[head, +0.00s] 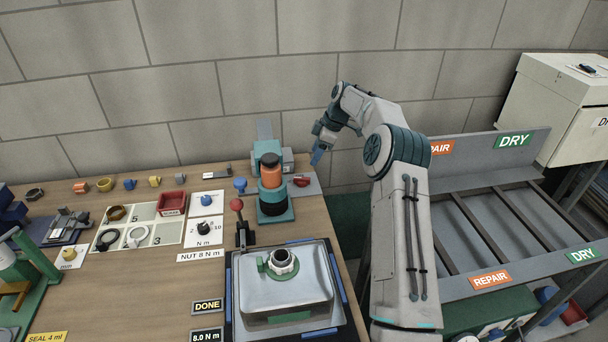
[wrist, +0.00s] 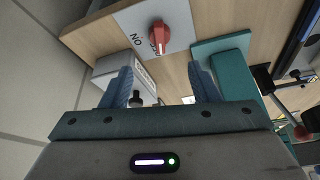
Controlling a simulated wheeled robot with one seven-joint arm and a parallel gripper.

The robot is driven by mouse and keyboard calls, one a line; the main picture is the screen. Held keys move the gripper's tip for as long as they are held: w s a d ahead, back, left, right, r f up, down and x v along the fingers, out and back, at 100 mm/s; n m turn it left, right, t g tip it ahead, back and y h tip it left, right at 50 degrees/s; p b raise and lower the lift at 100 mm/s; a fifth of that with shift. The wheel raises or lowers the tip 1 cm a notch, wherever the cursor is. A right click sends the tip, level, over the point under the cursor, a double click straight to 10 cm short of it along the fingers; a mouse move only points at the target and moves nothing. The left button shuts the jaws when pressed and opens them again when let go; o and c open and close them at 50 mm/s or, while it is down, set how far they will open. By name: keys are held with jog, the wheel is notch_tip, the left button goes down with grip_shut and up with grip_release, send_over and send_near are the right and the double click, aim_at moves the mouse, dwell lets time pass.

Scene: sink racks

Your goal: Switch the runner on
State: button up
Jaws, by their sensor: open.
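The red rotary knob (head: 302,181) sits on a grey plate (head: 310,190) at the table's right edge, beside the teal machine (head: 272,195) with an orange and black cylinder. In the wrist view the knob (wrist: 159,36) is beyond my fingers, near the top. The plate reads "ON" left of the knob; another marking is partly hidden by the knob. A white mark on the knob points down in that picture, away from "ON". My gripper (head: 318,148) is above and right of the knob, open and empty; its blue fingers (wrist: 160,85) are apart from the knob.
A red-balled lever (head: 238,205) and a tray with a metal housing (head: 285,290) stand in front of the machine. A grey box (wrist: 125,80) shows near my left finger. The wall (head: 220,90) is behind; a rack (head: 480,220) is at right.

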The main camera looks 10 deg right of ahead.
aim_at(302, 178)
jog(key=p+x, duration=0.1)
jog(key=x, duration=0.9)
jog(key=shift+a+f+p, duration=0.15)
jog(key=shift+f+p, duration=0.2)
jog(key=shift+p, duration=0.05)
jog(key=c, duration=0.9)
